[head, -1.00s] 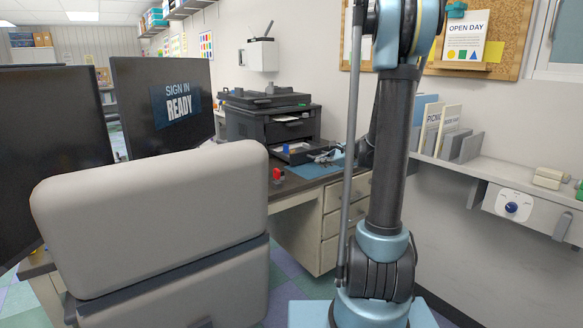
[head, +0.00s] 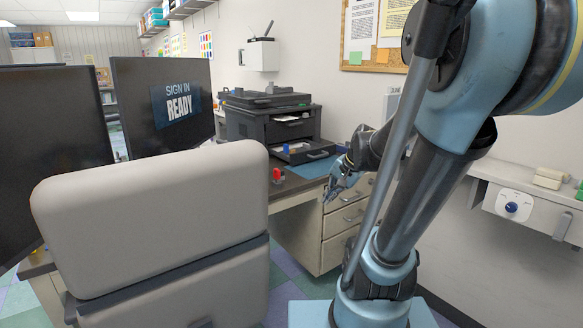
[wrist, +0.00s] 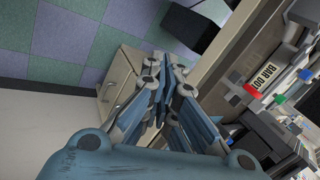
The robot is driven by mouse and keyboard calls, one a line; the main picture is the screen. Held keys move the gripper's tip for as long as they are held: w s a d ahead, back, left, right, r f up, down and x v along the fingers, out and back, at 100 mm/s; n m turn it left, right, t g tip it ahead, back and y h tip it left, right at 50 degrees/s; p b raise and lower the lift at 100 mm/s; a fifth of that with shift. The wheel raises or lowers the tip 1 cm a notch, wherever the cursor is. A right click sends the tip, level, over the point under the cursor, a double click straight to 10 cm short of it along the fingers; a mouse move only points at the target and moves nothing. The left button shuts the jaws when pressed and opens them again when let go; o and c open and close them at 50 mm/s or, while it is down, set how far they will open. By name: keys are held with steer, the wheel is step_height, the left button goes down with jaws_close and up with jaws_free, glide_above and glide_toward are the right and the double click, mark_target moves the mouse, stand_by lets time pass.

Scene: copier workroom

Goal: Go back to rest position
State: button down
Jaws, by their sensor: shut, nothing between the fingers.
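My gripper (head: 335,192) is shut and empty. In the head view it hangs in the air by the desk's right end, seen in front of the drawer unit (head: 338,236). The blue mat (head: 312,170) lies on the desk behind it, and I see no contact with either. In the wrist view the blue and grey fingers of my gripper (wrist: 163,75) are drawn together. Beyond them show the drawers (wrist: 120,88) and the floor.
A black printer (head: 270,122) stands on the desk with its tray out. A red stamp-like item (head: 277,175) is near the desk edge. A grey chair (head: 150,215) and monitors (head: 165,105) fill the left. A wall shelf (head: 520,180) with a blue-knobbed box (head: 512,207) is at right.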

steer(key=s+d+f+n+g+h, duration=0.1)
steer(key=s+d+f+n+h, duration=0.1)
steer(key=s, duration=0.6)
steer(key=s+d+f+n+g+h, duration=0.1)
steer(key=s+d+f+n+h, duration=0.1)
steer(key=s+d+f+n, duration=0.2)
steer(key=s+n, duration=0.1)
steer(key=s, duration=0.2)
steer(key=shift+s+d, duration=0.15)
steer(key=shift+s, duration=0.2)
